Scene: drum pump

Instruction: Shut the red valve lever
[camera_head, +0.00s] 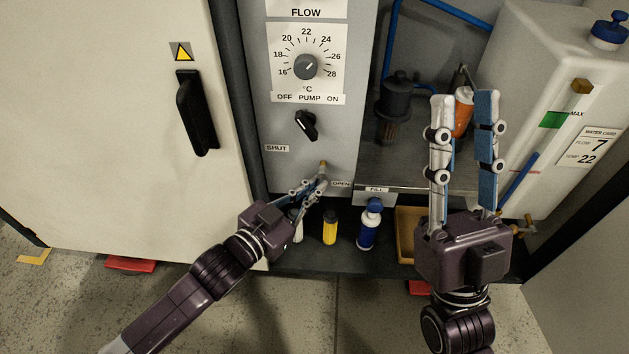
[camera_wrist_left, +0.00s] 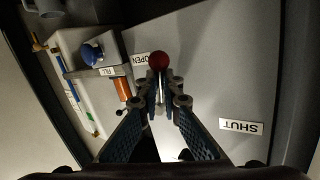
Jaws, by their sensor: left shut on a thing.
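The red valve lever shows in the left wrist view as a round red knob (camera_wrist_left: 158,61) at the fingertips of my left gripper (camera_wrist_left: 161,82). In the head view my left gripper (camera_head: 322,183) is shut on the lever at the lower part of the grey panel, close to the OPEN label (camera_head: 341,184). The fingers hide most of the lever; a small brass-coloured piece (camera_head: 323,164) shows just above them. The SHUT label (camera_head: 276,148) is up and left of the gripper. My right gripper (camera_head: 463,96) is open, its fingers pointing up, well right of the lever.
The panel carries a temperature dial (camera_head: 306,67) and a black pump knob (camera_head: 306,125). Below stand a yellow bottle (camera_head: 330,227) and a blue bottle (camera_head: 369,228). An orange object (camera_head: 463,112) shows between my right fingers. A white tank (camera_head: 548,75) stands at right, a cabinet door (camera_head: 95,110) at left.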

